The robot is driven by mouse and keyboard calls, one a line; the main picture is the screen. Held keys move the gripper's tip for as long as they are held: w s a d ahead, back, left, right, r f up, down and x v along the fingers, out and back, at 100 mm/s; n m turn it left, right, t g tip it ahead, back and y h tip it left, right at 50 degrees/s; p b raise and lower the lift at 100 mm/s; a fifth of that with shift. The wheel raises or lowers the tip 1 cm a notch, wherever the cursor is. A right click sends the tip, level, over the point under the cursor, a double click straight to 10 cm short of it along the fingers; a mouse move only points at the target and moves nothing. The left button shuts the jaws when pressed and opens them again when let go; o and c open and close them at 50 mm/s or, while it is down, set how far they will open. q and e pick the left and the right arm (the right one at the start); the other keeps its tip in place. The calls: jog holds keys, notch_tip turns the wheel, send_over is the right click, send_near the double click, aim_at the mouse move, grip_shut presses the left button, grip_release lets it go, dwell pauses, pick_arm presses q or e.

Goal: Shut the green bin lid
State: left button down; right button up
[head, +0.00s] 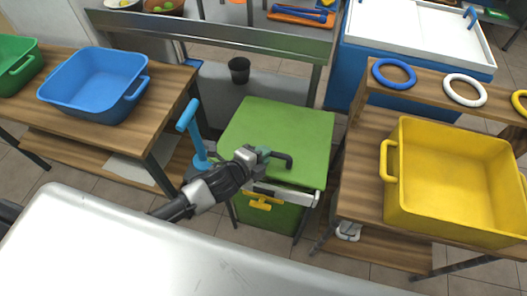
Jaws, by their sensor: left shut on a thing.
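The green bin (275,213) stands on the floor between two wooden tables, with a yellow handle (262,203) on its front. Its flat green lid (280,118) spreads over the top. A pale strip (300,196) shows between the lid's front edge and the bin body. I cannot tell from this angle how far the lid is from the rim. My left gripper (266,156) is at the front part of the lid, shut on the dark lid handle (284,159). The gripper covers part of the handle and lid edge. My right gripper is not in view.
A blue tub (95,80) sits on the left table and a yellow tub (460,180) on the right one. A blue upright post (192,130) stands left of the bin. A pale surface (170,260) fills the foreground. A dark cup (239,70) is behind the bin.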

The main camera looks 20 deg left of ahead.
pick_arm(q)
jog(key=shift+t, duration=0.4)
jog(key=f+b, duration=0.1)
jog(key=f, duration=0.1)
jog(key=s+f+b, duration=0.1)
jog(key=f+b, duration=0.1)
jog(key=f, duration=0.1)
jog(key=shift+s+f, duration=0.1)
jog(key=shift+s, duration=0.1)
jog(key=shift+s+f+b, duration=0.15)
jog(key=shift+f+b, duration=0.75)
jog(key=shift+b, duration=0.05)
jog(key=shift+s+f, duration=0.15)
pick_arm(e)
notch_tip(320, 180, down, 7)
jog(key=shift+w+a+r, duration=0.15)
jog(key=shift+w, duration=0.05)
pick_arm(q)
jog(key=shift+s+f, duration=0.1)
jog(key=shift+f, duration=0.1)
jog(key=c, duration=1.1)
grip_release()
jog(key=shift+o, duration=0.2)
jog(key=v, duration=1)
jog(key=shift+s+a+r, duration=0.25)
jog(key=shift+r, duration=0.05)
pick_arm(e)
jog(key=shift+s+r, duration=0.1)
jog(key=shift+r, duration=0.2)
